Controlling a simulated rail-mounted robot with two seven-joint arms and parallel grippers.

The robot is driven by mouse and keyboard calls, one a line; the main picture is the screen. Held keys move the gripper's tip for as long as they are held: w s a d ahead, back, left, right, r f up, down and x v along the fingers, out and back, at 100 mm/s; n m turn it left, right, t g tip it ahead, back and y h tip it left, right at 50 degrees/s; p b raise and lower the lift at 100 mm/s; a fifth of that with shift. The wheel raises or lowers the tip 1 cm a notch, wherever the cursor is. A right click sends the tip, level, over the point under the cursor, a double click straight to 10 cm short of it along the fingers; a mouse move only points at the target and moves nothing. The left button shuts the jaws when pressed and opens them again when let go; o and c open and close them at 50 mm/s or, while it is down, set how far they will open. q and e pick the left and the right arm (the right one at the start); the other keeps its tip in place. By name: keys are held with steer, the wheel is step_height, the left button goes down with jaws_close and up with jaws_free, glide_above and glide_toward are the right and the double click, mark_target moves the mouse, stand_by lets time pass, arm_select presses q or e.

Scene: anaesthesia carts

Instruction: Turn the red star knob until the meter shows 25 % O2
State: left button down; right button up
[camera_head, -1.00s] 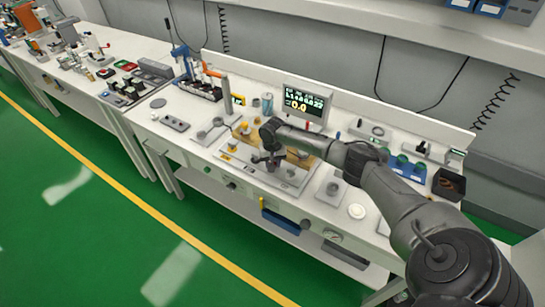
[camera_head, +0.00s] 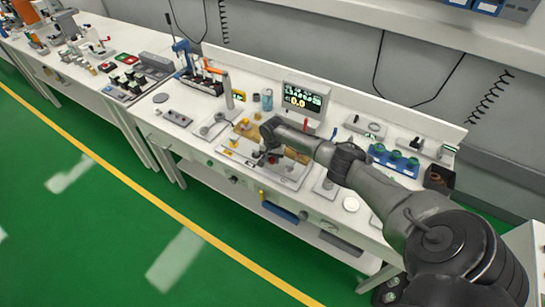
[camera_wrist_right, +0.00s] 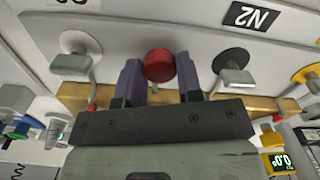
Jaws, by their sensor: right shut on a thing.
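The red knob (camera_wrist_right: 159,66) shows in the right wrist view as a round red cap between the two grey fingers of my right gripper (camera_wrist_right: 159,80). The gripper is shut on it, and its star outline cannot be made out. In the head view my right gripper (camera_head: 268,157) reaches down to the panel on the bench, and the arm and wrist largely hide the knob. The meter (camera_head: 304,99) stands behind the panel, with a large yellow 0.0 and small unreadable green text above. My left gripper is not in view.
Beside the knob are a white-based grey knob (camera_wrist_right: 72,48) and a black-based one (camera_wrist_right: 234,66) near an N2 label (camera_wrist_right: 252,16). A blue rack with green rings (camera_head: 393,160) and a dark box (camera_head: 438,180) stand to the right.

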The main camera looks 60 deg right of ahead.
mark_target(273, 158)
steer(key=o, duration=0.9)
step_height(273, 158, up, 14)
steer(key=shift+f+p, duration=0.1)
steer(key=shift+p, duration=0.9)
